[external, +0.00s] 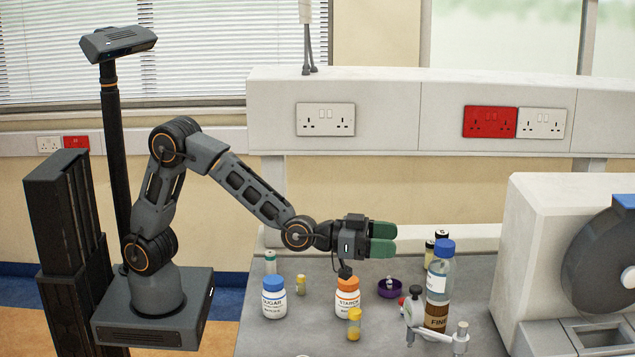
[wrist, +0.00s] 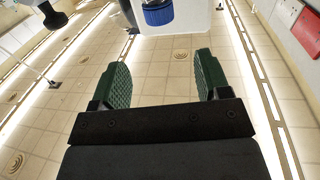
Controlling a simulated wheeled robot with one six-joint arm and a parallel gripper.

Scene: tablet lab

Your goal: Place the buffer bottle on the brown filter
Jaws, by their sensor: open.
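The clear bottle (external: 439,279) with a blue cap, which looks like the buffer bottle, stands upright on the bench to the right of my gripper. The brown cylinder (external: 436,316), marked FINE and likely the brown filter, shows directly below it; I cannot tell whether the bottle rests on it or stands behind it. My gripper (external: 394,239) is open and empty, level, with green fingers pointing right, to the left of and a little above the bottle's cap.
Sugar (external: 274,298) and starch (external: 347,297) bottles, yellow vials (external: 354,328) and a purple dish (external: 389,288) stand left of the brown cylinder. A grey-white metal stand (external: 436,336) is in front of it. A large white machine (external: 540,240) fills the right. Dark-capped vials (external: 430,250) stand behind.

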